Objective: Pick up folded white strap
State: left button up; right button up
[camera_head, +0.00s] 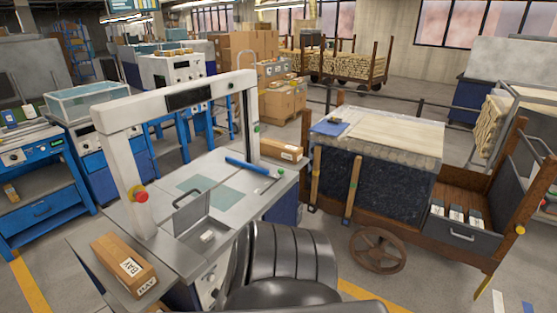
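Neither of my grippers shows in the head view. Dark, ribbed parts at the bottom middle cover the table's near right edge.
A white arch (178,97) with a red knob spans the table. Labelled cardboard boxes lie at its near left (125,262) and far right (280,150). A blue bar (247,165) lies near the right edge. A wooden cart (465,185) stands right.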

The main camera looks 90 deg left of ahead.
aim_at(208, 235)
jog(key=u, duration=1.95)
jog(key=i, duration=3.05)
jog(key=u, duration=3.55)
